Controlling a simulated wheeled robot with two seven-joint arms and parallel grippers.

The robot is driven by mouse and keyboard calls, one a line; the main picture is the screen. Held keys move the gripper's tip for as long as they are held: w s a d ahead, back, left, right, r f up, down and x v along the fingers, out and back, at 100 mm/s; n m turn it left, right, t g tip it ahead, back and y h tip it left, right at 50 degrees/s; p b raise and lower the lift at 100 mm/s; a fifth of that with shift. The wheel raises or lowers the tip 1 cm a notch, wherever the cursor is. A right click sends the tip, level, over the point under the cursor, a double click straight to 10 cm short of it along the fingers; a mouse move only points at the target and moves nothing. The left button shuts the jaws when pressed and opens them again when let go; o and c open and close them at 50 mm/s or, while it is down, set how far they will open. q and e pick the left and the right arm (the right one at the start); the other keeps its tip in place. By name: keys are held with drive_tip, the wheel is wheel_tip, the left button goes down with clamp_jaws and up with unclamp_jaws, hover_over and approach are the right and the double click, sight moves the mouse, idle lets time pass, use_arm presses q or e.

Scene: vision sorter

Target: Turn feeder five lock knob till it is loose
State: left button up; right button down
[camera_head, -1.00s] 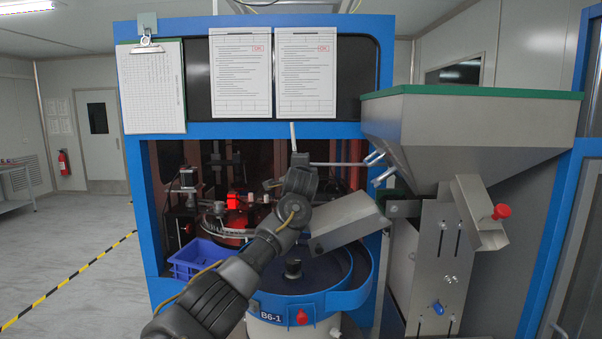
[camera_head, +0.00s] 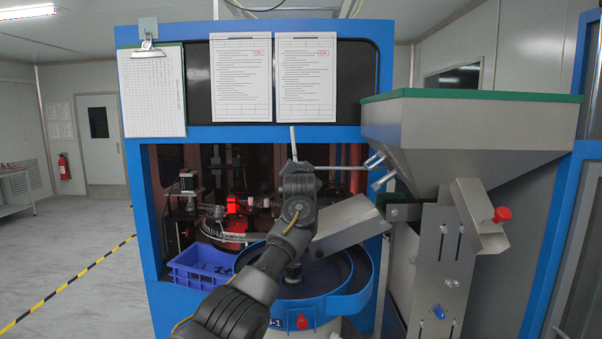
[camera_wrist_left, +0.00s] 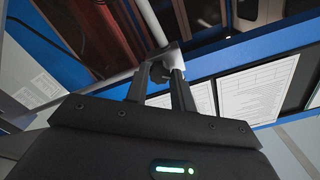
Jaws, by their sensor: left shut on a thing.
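My left gripper (camera_head: 298,168) is at the rod joint in front of the machine's window, under the hanging papers. In the left wrist view its two fingers (camera_wrist_left: 160,82) are shut around a small dark knob (camera_wrist_left: 158,72) beside a silver clamp (camera_wrist_left: 168,60) on a metal rod (camera_wrist_left: 152,22). In the head view my wrist hides this knob; the upright rod (camera_head: 293,140) and the level rod (camera_head: 340,167) show around it. I cannot read any feeder number on it. My right gripper is not in view.
A blue bowl feeder (camera_head: 345,293) with a tilted metal chute (camera_head: 350,222) stands below and right of my arm. A grey hopper (camera_head: 465,135) is at right, with a red knob (camera_head: 502,214) on its chute. A blue bin (camera_head: 185,275) sits at left. Floor at left is clear.

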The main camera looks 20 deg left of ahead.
use_arm(q)
drive_tip(key=n, duration=0.4)
drive_tip(key=shift+r+n, duration=0.15)
drive_tip(key=shift+n, duration=0.15)
drive_tip(key=shift+p, duration=0.3)
drive_tip(key=o, duration=1)
drive_tip(key=shift+w, duration=0.1)
drive_tip(key=b+v, duration=0.5)
drive_tip(key=v, duration=0.6)
